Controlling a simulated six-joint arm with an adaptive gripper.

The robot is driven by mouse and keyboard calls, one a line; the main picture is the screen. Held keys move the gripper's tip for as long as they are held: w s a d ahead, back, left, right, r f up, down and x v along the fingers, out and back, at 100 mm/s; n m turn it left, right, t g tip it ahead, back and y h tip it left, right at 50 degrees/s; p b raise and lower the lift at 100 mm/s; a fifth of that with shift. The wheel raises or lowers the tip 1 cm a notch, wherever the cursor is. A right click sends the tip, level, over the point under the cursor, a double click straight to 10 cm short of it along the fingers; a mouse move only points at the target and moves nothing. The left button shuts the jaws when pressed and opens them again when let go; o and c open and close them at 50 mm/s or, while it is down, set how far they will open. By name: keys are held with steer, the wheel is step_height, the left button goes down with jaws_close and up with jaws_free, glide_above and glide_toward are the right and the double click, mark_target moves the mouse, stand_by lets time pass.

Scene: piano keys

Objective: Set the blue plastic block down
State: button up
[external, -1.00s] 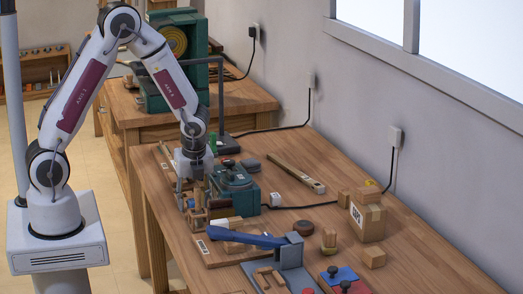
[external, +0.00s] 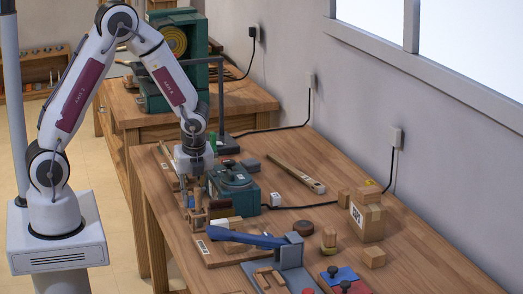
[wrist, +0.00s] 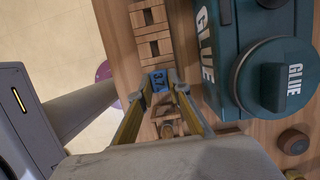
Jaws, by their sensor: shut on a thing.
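The blue plastic block (wrist: 159,81), with dark markings on its face, sits between the two finger ends of my gripper (wrist: 160,90) in the wrist view. The gripper is shut on it. In the external view my gripper (external: 187,194) points down at the left edge of the workbench (external: 215,273), just left of the green glue machine. The block cannot be made out there. Whether its underside touches anything is hidden.
The green glue machine (wrist: 250,60) stands close on the right of my gripper. Wooden slotted pieces (wrist: 152,28) lie just beyond the block. A blue-handled tool (external: 243,238) and a cardboard box (external: 367,218) are farther along the bench.

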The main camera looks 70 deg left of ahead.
mark_target(193, 198)
steer(key=shift+r, duration=4.55)
steer(key=shift+r+m, duration=0.1)
steer(key=shift+m, duration=0.3)
steer(key=w+r+m, duration=0.1)
steer(key=w+m, duration=0.1)
steer(key=w, duration=0.1)
steer(key=w+a+r+m+t, duration=0.1)
steer(key=w+r+m, duration=0.1)
steer(key=w, duration=0.2)
steer(key=w+r+m, duration=0.1)
steer(key=w+m, duration=0.1)
steer(key=w, duration=0.2)
steer(key=shift+w+a+r+t+h, duration=0.15)
steer(key=shift+a+t+h, duration=0.05)
steer(key=shift+t+h, duration=0.1)
steer(key=w+a+r+m, duration=0.15)
steer(key=w+a, duration=0.25)
steer(key=w, duration=0.4)
steer(key=w+a+f, duration=0.6)
steer(key=a, duration=0.4)
steer(key=shift+m+t, duration=0.3)
steer(key=shift+m, duration=0.05)
